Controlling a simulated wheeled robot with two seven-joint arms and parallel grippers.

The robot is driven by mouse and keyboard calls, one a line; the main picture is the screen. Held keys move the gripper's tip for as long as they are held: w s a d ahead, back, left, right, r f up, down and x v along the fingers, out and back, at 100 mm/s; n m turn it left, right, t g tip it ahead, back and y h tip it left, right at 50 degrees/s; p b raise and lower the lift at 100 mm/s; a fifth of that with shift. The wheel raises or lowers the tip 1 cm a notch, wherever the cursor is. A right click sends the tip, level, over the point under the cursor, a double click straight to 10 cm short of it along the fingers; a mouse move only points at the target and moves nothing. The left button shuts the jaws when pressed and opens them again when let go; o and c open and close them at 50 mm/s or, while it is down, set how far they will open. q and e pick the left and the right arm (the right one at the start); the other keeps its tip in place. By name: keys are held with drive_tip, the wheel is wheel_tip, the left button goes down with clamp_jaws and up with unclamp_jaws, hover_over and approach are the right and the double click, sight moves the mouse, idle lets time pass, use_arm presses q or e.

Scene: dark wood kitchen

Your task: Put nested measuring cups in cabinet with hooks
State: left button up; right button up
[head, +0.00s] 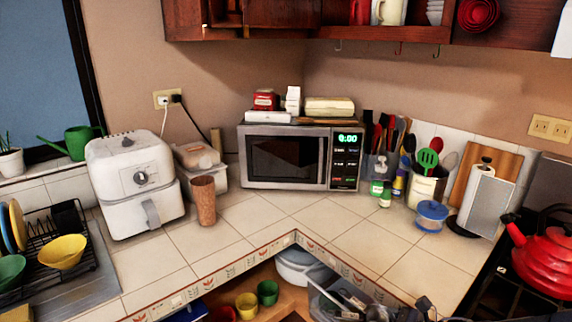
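The wall cabinet with hooks (375,33) is at the top of the head view, with a few small hooks under its bottom board. Its right part is open-fronted. On its shelf are a cream mug (390,11), a stack of white pieces and nested red round pieces (478,14). I cannot tell whether the red pieces are the measuring cups. A small dark shape at the bottom edge, right of centre, may be part of my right gripper. It is cut off, and its fingers cannot be made out. My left gripper is not in view.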

drive_tip(key=shift+w+a+f, duration=0.1)
drive_tip(key=shift+a+f, duration=0.2)
drive_tip(key=shift+f, duration=0.2)
drive_tip(key=shift+w+a+f, duration=0.1)
drive_tip(key=shift+a+f, duration=0.15)
drive_tip(key=shift+f, duration=0.2)
